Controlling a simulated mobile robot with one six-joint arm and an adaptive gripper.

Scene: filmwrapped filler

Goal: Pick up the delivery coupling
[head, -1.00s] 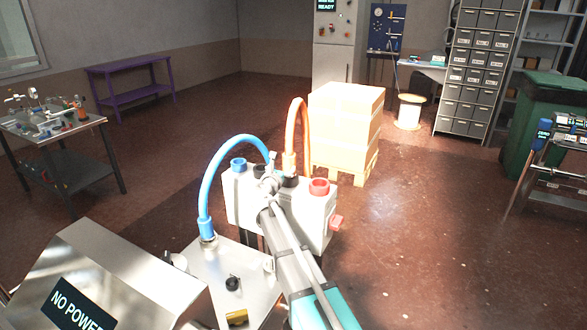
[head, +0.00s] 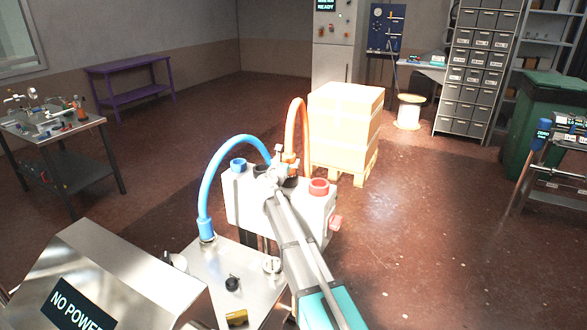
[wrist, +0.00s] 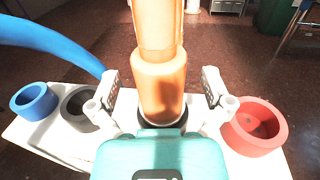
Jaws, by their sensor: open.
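An orange hose coupling (wrist: 158,88) stands upright in a dark port on the white manifold block (wrist: 65,140). No label shows which coupling is the delivery one. My gripper (wrist: 162,90) is open, with one finger on each side of the orange coupling; I cannot tell whether they touch it. In the head view my gripper (head: 278,172) is at the top of the manifold, partly hiding the base of the orange hose (head: 304,125). A blue hose (head: 213,170) arches left from the manifold to a coupling (head: 207,230) on the metal bench.
The manifold has a blue port (wrist: 34,101), a black port (wrist: 80,104) and a red port (wrist: 255,127). A metal cabinet reading "NO POWER" (head: 78,307) stands front left. Stacked cartons (head: 345,115) on a pallet stand behind. Open floor lies right.

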